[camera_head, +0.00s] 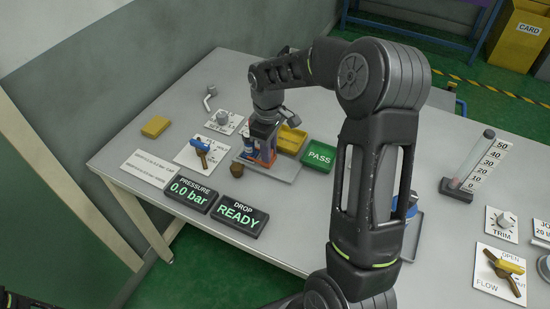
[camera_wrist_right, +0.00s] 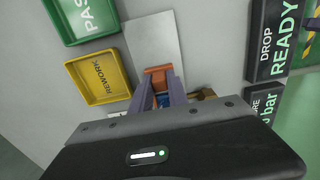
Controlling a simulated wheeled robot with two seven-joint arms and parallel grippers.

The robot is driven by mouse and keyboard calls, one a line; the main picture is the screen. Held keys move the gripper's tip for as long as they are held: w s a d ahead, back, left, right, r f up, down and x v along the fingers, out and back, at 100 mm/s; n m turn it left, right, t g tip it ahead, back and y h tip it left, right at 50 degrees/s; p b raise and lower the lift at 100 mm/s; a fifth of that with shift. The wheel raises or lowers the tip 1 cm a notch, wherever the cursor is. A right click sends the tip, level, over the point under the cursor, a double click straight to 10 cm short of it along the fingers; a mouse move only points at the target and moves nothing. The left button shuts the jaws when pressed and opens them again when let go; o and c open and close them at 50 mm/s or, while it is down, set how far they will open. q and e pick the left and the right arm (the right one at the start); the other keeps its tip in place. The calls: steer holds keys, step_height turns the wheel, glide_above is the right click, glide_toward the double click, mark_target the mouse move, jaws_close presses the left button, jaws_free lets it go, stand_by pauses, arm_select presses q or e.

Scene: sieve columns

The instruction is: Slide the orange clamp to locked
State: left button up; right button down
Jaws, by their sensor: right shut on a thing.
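The orange clamp (camera_wrist_right: 158,72) shows between the fingertips of my right gripper (camera_wrist_right: 160,88) in the wrist view. The gripper is shut on it. In the head view my right gripper (camera_head: 263,142) points down over a small fixture on a grey plate (camera_head: 282,170), left of the green PASS sign. Blue and orange parts show there, but the fingers hide much of them. A blue part (camera_wrist_right: 162,100) also shows between the fingers in the wrist view. I cannot read the clamp's lock position. My left gripper is not in view.
A yellow tray (camera_head: 291,139) and the green PASS tray (camera_head: 319,156) stand close behind and right. A brown knob (camera_head: 236,170) is just left of the plate. Pressure (camera_head: 191,193) and DROP READY (camera_head: 238,214) displays stand in front. My right arm hides the table's middle.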

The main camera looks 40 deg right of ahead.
steer(key=shift+w+a, duration=0.25)
steer(key=shift+w, duration=0.3)
steer(key=c, duration=1.4)
jaws_free()
steer(key=shift+o, duration=0.2)
steer(key=shift+r+p, duration=2.25)
steer(key=shift+r, duration=0.75)
